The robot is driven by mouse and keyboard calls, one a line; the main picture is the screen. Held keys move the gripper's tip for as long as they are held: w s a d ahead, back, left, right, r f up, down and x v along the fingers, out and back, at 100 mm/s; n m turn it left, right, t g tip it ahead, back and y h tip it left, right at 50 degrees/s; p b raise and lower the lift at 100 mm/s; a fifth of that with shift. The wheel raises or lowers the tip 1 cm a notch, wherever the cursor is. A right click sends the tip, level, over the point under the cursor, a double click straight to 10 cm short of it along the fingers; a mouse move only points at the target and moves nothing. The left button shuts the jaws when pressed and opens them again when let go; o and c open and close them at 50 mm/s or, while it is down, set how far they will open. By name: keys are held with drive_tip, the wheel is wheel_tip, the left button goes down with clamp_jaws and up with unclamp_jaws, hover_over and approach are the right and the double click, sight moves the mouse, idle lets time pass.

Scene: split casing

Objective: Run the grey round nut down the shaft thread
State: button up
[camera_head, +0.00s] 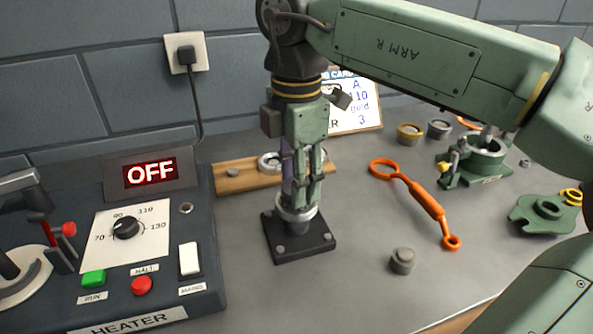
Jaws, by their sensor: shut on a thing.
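My gripper (300,199) points straight down over a black square base plate (322,243). Its fingers are shut on the grey round nut (296,214), a metallic ring low down just above the plate. A purplish shaft (287,163) shows as a narrow upright strip beside the fingers. The fingers hide most of the shaft and its thread. I cannot tell how the nut sits on the thread.
A heater box (150,235) reading OFF stands at left. A wooden block (236,176) with a ring lies behind the gripper. An orange wrench (428,203), a grey stepped cylinder (402,261) and green casing parts (545,213) lie to the right. Bare bench lies between them.

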drive_tip(key=m, duration=1.1)
drive_tip(key=o, duration=1.3)
drive_tip(key=shift+c, duration=0.2)
drive_tip(key=shift+c, duration=0.9)
